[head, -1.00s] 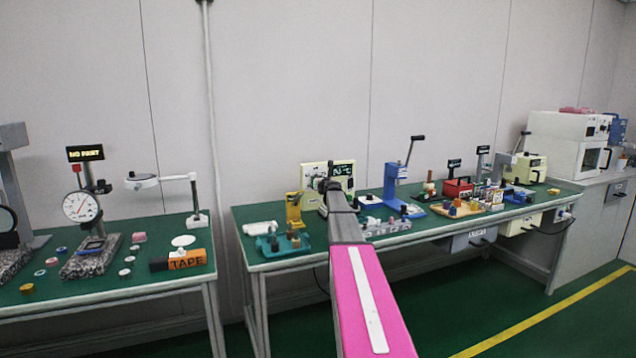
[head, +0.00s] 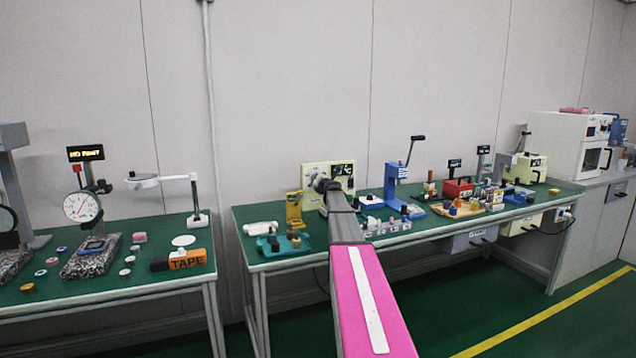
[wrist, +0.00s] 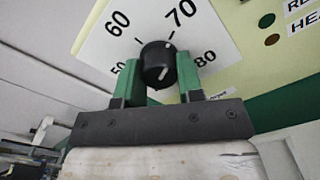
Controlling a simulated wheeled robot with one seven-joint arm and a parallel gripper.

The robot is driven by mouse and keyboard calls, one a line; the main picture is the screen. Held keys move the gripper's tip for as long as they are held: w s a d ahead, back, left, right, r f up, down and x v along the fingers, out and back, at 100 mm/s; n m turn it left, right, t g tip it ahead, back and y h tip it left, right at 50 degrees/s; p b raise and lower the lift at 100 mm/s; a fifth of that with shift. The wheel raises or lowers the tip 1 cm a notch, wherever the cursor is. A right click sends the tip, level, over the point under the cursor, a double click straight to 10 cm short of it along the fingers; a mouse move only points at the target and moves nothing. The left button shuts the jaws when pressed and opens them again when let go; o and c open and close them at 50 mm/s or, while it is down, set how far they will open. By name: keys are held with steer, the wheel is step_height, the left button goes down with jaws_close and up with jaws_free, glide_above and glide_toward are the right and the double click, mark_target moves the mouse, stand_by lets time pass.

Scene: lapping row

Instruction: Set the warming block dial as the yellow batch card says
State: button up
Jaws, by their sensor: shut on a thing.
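The warming block dial (wrist: 157,62) is a round black knob with a white mark on its face, on a white scale plate (wrist: 95,48) reading 50, 60, 70 and 80. My gripper (wrist: 157,75) is shut on the knob, one green finger at each side. In the head view my arm hides the knob, in front of a cream panel (head: 312,172) at the back of the green bench. I cannot make out the yellow batch card.
A yellow stand (head: 293,208) and a teal tray (head: 268,247) with small parts are left of my arm. A blue hand press (head: 394,183) stands to the right. A cream oven (head: 563,130) is at the far right. Green floor is open at front right.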

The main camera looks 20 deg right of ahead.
steer(key=o, duration=0.9)
steer(key=s, duration=1.1)
steer(key=shift+d, duration=0.15)
